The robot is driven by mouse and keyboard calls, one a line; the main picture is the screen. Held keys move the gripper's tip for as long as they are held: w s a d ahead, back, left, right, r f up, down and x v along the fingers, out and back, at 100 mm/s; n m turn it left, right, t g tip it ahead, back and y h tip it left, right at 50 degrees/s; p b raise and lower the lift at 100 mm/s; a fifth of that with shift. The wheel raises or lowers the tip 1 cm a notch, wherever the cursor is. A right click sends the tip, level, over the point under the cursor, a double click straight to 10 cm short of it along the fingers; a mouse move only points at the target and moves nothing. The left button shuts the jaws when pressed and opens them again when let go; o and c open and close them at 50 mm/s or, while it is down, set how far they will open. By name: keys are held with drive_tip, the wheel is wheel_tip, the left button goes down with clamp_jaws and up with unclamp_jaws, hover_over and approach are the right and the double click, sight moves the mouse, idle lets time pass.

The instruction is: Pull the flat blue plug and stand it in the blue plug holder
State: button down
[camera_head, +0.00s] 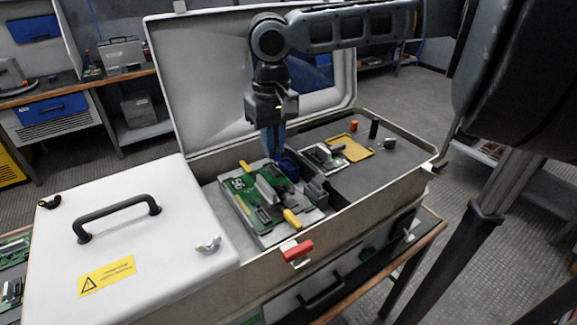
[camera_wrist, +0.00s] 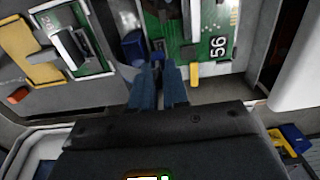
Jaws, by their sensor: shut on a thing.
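My gripper (camera_head: 272,153) points down into the open grey case, its long blue-grey fingers close together. In the wrist view the fingertips (camera_wrist: 157,69) meet beside a green circuit board. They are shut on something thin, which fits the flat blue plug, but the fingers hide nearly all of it. A dark blue block (camera_head: 288,166) sits just right of the fingertips in the head view. It also shows in the wrist view (camera_wrist: 133,47), left of and beyond the fingertips. I cannot tell whether this block is the blue plug holder.
The green board (camera_head: 242,183) carries grey blocks and yellow handles (camera_head: 292,217). A second board (camera_head: 323,156), a yellow pad (camera_head: 352,147) and red and black posts stand to the right. The raised lid (camera_head: 200,90) is close behind my arm. A white cover (camera_head: 150,250) lies left.

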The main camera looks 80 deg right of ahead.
drive_tip(key=shift+s+d+p, duration=0.45)
drive_tip(key=shift+s+d, duration=0.75)
drive_tip(key=shift+s, duration=0.2)
drive_tip(key=shift+f, duration=0.2)
drive_tip(key=shift+f+b, duration=0.3)
drive_tip(key=shift+f, duration=0.05)
drive_tip(key=shift+f+b, duration=0.8)
drive_tip(key=shift+f, duration=0.75)
idle(0.3)
drive_tip(key=c, duration=1.1)
unclamp_jaws()
drive_tip(key=shift+o, duration=0.2)
wheel_tip(320, 180, up, 8)
